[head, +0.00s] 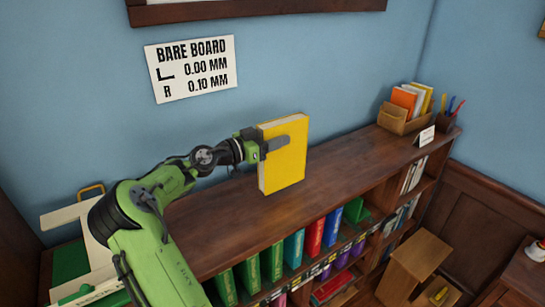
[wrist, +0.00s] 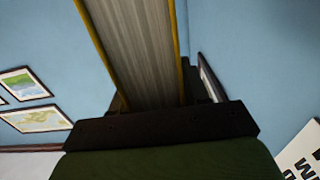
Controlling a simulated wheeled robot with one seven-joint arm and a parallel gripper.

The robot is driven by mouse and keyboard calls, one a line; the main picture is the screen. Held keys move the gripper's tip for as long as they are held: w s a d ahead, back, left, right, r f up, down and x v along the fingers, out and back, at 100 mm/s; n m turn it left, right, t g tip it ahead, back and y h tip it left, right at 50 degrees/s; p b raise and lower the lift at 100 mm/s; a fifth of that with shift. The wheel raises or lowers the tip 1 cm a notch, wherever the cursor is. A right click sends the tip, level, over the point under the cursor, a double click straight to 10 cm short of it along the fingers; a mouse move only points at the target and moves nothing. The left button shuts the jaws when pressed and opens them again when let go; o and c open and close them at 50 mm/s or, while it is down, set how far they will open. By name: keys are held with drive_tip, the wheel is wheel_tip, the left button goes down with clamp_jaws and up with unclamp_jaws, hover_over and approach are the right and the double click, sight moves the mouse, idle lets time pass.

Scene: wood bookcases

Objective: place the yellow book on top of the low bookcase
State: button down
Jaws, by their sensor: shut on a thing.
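The yellow book (head: 283,165) is upright at the middle of the low bookcase's bare wooden top (head: 340,168). My gripper (head: 277,146) is shut on the book from the left, with a dark finger across its yellow cover. The book's lower edge appears at or just above the top; I cannot tell whether it touches. In the wrist view, the yellow book (wrist: 135,45) shows its pale page edges between yellow covers, above the dark gripper body. The fingertips are mostly hidden there.
A wooden box of books (head: 400,118), a pen cup (head: 447,122) and a small white card (head: 426,136) stand at the right end of the top. Coloured books (head: 314,238) fill the shelf below. A sign (head: 191,68) hangs on the blue wall behind.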

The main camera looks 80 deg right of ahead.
wheel_tip(320, 180, down, 4)
drive_tip(key=shift+w+r, duration=0.1)
drive_tip(key=shift+w, duration=0.05)
drive_tip(key=c, duration=1)
unclamp_jaws()
drive_tip(key=o, duration=0.4)
drive_tip(key=shift+o, duration=0.2)
drive_tip(key=b+v, duration=0.2)
drive_tip(key=v, duration=1)
